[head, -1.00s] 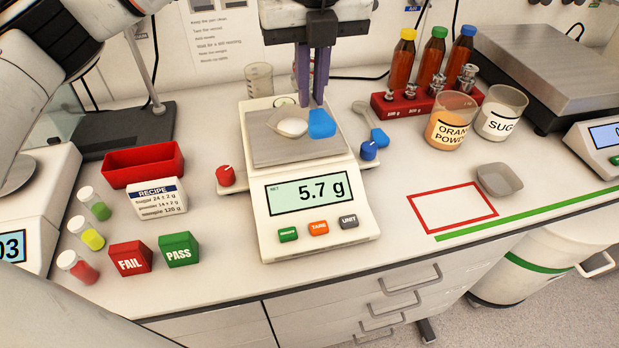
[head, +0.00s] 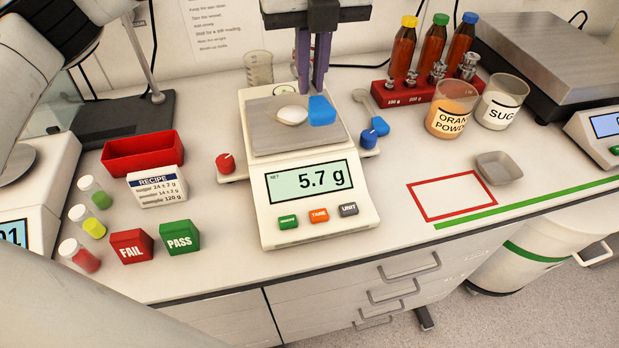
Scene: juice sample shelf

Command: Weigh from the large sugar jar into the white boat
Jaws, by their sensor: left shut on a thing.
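The white boat (head: 292,115) sits on the pan of the scale (head: 318,205), which reads 5.7 g. My left gripper (head: 313,88) is above the pan, shut on a blue scoop (head: 321,111) beside the boat's right side. I cannot tell whether the scoop touches the boat or holds sugar. The sugar jar (head: 499,104), labelled "SUG" with the rest out of sight, stands at the right with white contents. My right gripper is not in view.
The orange powder jar (head: 451,110) stands left of the sugar jar. Bottles and metal weights stand on a red rack (head: 388,93) behind. A grey tray (head: 499,168) lies by the red outlined square (head: 452,195). A red bin (head: 143,158) and recipe card (head: 157,188) stand left.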

